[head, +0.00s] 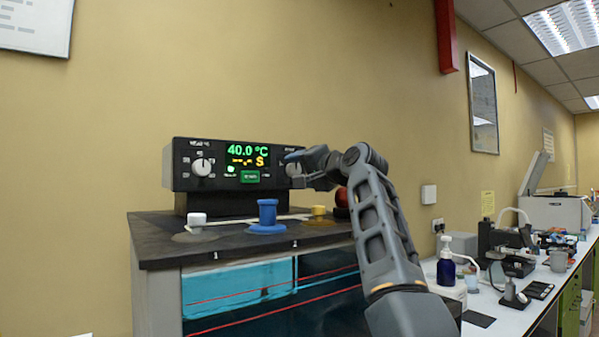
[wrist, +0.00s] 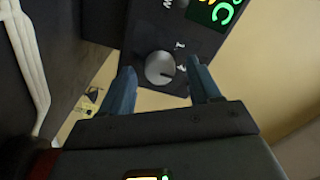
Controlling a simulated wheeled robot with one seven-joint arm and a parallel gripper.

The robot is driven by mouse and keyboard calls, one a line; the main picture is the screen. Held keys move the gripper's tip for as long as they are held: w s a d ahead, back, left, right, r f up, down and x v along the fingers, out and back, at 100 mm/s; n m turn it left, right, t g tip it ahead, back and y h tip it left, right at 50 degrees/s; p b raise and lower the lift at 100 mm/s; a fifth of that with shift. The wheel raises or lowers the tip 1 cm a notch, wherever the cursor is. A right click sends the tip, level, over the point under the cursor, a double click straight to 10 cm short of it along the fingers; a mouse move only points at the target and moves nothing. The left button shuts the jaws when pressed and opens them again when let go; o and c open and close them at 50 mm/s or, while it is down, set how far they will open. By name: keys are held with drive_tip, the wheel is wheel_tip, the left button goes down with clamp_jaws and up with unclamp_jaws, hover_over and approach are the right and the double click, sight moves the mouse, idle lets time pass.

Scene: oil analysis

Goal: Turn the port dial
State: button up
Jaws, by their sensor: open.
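A dark instrument box (head: 182,182) stands on a black-topped bench in the head view, with a lit screen between two round dials. The left dial (head: 201,166) is silver-white with a dark pointer mark. The right dial (head: 293,169) is partly hidden by my gripper (head: 303,168). In the wrist view a grey round dial (wrist: 159,67) with a dark pointer line shows between the fingertips of my gripper (wrist: 160,72). The blue-grey fingers are open on either side of it, with a gap to each. I cannot tell whether the tips reach its depth. The dial labels are too small to read surely.
The screen (head: 248,162) reads 40.0 °C. A white knob (head: 197,219), a blue one (head: 267,213) and a yellow one (head: 318,212) stand on the bench top before the box. A red object (head: 342,197) is close below my arm. A bottle (head: 445,265) stands on the right-hand counter.

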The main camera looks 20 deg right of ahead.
drive_tip(key=b+v, duration=0.1)
drive_tip(key=v, duration=0.6)
drive_tip(key=shift+s+b, duration=0.2)
drive_tip(key=shift+b, duration=0.2)
